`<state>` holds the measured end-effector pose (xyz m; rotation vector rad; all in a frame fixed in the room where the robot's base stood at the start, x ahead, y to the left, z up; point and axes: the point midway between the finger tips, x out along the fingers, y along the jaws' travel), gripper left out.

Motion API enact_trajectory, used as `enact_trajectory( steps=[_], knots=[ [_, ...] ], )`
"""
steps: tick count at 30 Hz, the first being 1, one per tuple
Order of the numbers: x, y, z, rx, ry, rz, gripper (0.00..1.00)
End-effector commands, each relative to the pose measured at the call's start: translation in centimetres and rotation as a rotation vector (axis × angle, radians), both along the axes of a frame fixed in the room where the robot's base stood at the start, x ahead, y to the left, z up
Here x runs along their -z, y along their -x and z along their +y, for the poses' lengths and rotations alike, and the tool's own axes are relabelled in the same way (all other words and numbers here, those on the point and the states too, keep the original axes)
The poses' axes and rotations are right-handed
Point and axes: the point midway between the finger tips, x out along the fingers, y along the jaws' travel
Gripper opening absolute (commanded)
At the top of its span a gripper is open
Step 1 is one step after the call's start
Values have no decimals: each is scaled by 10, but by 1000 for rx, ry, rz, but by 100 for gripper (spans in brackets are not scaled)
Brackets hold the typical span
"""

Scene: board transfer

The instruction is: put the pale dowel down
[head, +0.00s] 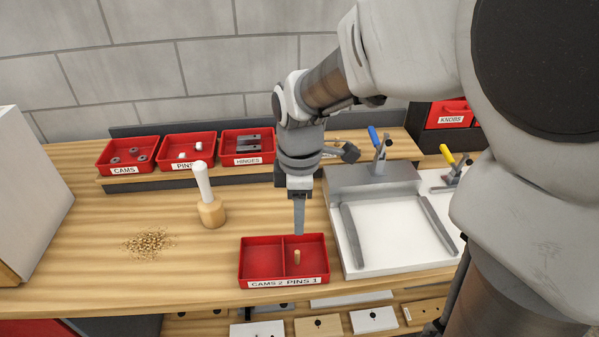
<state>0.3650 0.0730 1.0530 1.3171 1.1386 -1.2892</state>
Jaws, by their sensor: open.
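The pale dowel (297,257) is a small light-wood peg in the right compartment, labelled PINS 1, of the red two-part tray (256,240). It looks upright. My gripper (299,232) points straight down over that compartment, its fingertips just above the dowel. The jaws are open, and a small gap seems to lie between them and the dowel. The gripper is seen edge-on, so the spacing of its fingers does not show. The left compartment, labelled CAMS 2, looks empty.
A white fixture (390,235) with a blue-handled clamp stands close on the right. Red bins (127,168) line the back shelf.

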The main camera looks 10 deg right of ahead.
Motion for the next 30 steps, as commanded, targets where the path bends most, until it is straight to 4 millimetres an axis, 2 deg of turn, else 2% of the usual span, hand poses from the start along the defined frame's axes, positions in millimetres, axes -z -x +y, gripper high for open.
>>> enact_trajectory(
  steps=[5,9,15,22,30],
  knots=[
    [-34,19,-19,274,-44,-91,42],
    [-61,44,-36,569,-102,-175,42],
    [-87,80,-57,978,-209,-287,42],
    [-99,111,-70,1312,-323,-367,42],
    [-100,119,-73,1412,-359,-386,42]
  ],
)
